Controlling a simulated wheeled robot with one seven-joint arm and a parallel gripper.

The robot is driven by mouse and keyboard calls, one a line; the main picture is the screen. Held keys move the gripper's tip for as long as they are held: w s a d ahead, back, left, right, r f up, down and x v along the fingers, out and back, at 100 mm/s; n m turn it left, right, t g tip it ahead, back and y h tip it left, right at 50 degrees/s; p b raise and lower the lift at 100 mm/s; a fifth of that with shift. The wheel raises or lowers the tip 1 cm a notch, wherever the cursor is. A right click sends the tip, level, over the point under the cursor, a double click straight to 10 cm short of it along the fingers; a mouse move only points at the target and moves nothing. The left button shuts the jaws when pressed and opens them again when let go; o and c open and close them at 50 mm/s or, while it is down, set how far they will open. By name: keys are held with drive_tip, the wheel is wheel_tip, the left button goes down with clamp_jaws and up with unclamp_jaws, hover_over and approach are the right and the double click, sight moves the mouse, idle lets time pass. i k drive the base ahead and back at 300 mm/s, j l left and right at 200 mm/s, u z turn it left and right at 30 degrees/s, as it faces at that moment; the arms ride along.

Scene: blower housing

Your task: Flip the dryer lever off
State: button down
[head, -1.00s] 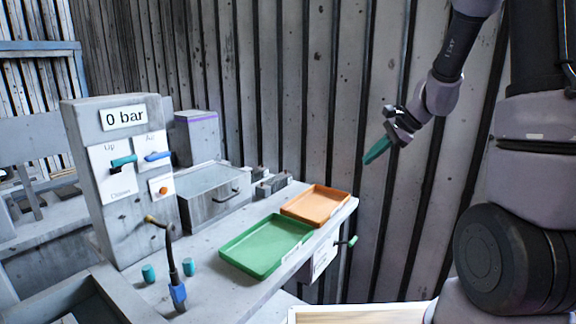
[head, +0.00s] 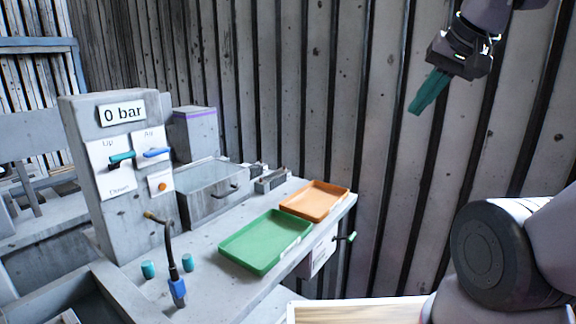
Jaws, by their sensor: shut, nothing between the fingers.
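My gripper (head: 417,109) has teal fingers, shut and empty. It hangs in front of the corrugated wall at the upper right, well apart from the bench and every lever. A small lever with a green knob (head: 351,236) sticks out at the bench's right edge, beside a white label plate (head: 322,256) whose text is too small to read. On the grey column are a teal lever (head: 122,158) between "Up" and "Down" and a blue lever (head: 156,152) under "Air". I cannot tell from a readable label which lever is the dryer's.
A green tray (head: 226,247) and an orange tray (head: 343,201) lie on the bench (head: 215,290). A torch-like tool (head: 178,288) stands in front, near two teal cylinders. A glass-topped box (head: 205,190) stands behind. The space before the wall is clear.

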sight(349, 239)
drive_tip(key=l+u, duration=0.4)
drive_tip(key=l, duration=0.25)
drive_tip(key=k+l+u, duration=0.15)
drive_tip(key=l+u, duration=0.25)
drive_tip(key=l, duration=0.2)
